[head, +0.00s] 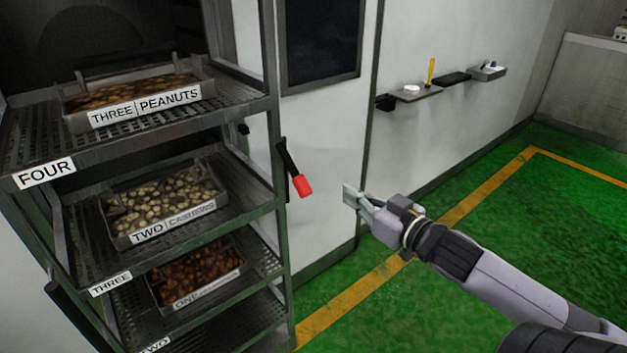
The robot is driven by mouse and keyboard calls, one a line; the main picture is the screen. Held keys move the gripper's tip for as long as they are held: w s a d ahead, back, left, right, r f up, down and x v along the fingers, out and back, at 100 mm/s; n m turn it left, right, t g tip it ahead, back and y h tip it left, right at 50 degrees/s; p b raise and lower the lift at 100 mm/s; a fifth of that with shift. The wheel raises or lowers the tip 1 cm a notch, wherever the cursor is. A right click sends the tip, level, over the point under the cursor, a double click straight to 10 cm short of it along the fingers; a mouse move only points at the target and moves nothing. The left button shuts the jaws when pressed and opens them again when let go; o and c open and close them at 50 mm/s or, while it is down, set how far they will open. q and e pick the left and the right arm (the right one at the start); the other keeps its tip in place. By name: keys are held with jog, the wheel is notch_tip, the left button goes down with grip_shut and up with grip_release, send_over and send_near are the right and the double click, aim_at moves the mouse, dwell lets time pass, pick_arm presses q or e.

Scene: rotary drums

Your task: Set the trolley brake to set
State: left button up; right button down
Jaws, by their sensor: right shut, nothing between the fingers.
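The trolley (272,150) is a dark metal rack with several shelves on the left. A black lever with a red end (303,186), which looks like the brake, is on its right side post. The lever slants down to the right. My right gripper (350,197) is shut and empty, a little to the right of the red end and apart from it in the picture. Whether it is at the same depth I cannot tell. My left gripper is not in view.
Trays labelled peanuts (190,95), cashews (205,222) and one lower tray (212,287) sit on the shelves. A white wall with a dark window (320,40) stands behind. Small wall shelves (418,95) hold tools. The green floor (560,230) at right is clear.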

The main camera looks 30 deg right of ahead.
jog(key=shift+w, duration=0.1)
jog(key=p, duration=0.2)
send_near(293, 169)
notch_tip(293, 169, up, 2)
jog(key=d, duration=0.1)
jog(key=w+f+p, duration=0.1)
jog(key=w+f, duration=0.1)
jog(key=f, duration=0.1)
jog(key=shift+w, duration=0.4)
jog(key=shift+a, duration=0.1)
